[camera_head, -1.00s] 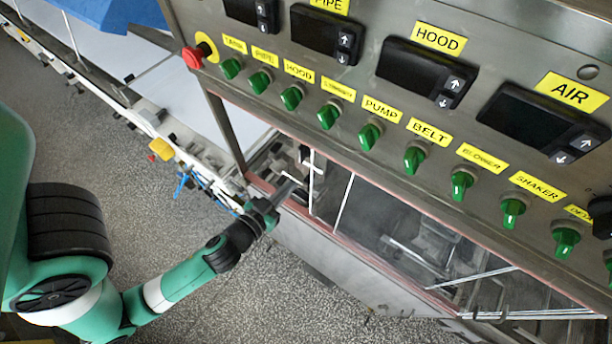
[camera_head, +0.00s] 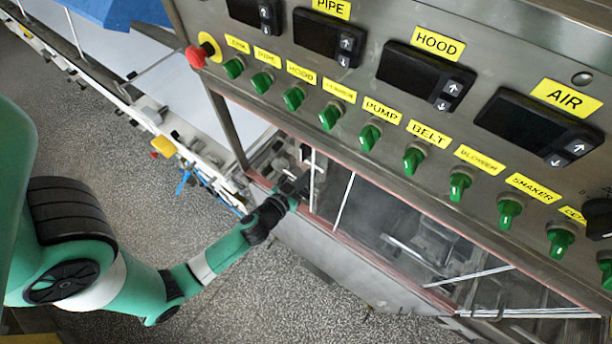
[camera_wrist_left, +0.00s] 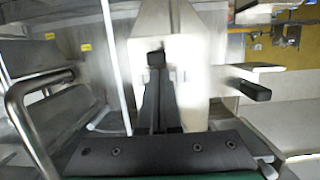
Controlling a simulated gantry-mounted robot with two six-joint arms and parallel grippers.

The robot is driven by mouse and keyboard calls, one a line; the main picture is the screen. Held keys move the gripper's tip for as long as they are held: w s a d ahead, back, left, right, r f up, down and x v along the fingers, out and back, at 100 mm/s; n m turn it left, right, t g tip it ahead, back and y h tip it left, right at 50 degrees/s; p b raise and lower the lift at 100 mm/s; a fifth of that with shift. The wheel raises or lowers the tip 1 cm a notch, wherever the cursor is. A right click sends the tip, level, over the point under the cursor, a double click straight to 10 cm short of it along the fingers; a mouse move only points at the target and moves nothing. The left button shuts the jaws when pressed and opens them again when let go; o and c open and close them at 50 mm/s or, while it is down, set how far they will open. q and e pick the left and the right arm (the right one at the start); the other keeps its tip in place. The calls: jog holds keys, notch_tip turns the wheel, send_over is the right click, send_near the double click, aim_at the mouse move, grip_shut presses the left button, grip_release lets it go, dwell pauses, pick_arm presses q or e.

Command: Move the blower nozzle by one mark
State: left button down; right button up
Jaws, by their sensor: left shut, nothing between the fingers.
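My left gripper (camera_head: 302,182) reaches past the red-edged sill of the machine opening below the control panel. In the left wrist view its dark fingers (camera_wrist_left: 158,90) are together and empty, in front of a pale, blurred metal block (camera_wrist_left: 200,55). A black-ended peg (camera_wrist_left: 255,90) sticks out at the block's right side. I cannot tell for sure which part is the blower nozzle, and no marks are readable. Contact between fingers and block cannot be told. A small dark part (camera_head: 305,153) shows just beyond the gripper in the head view. My right gripper is not in view.
The control panel (camera_head: 380,130) with green knobs, displays and yellow labels overhangs the opening. A red button (camera_head: 196,56) is at its left corner. Clear panes with pale edges (camera_head: 344,200) stand right of the gripper. In the wrist view a curved metal handle (camera_wrist_left: 22,110) is at left.

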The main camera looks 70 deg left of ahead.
pick_arm(q)
jog(key=shift+f+b, duration=0.6)
jog(key=shift+b, duration=0.2)
jog(key=shift+r, duration=0.1)
notch_tip(320, 180, up, 5)
jog(key=p, duration=0.4)
jog(key=shift+f, duration=0.2)
jog(key=b+v, duration=0.5)
jog(key=v, duration=0.5)
jog(key=shift+f, duration=0.25)
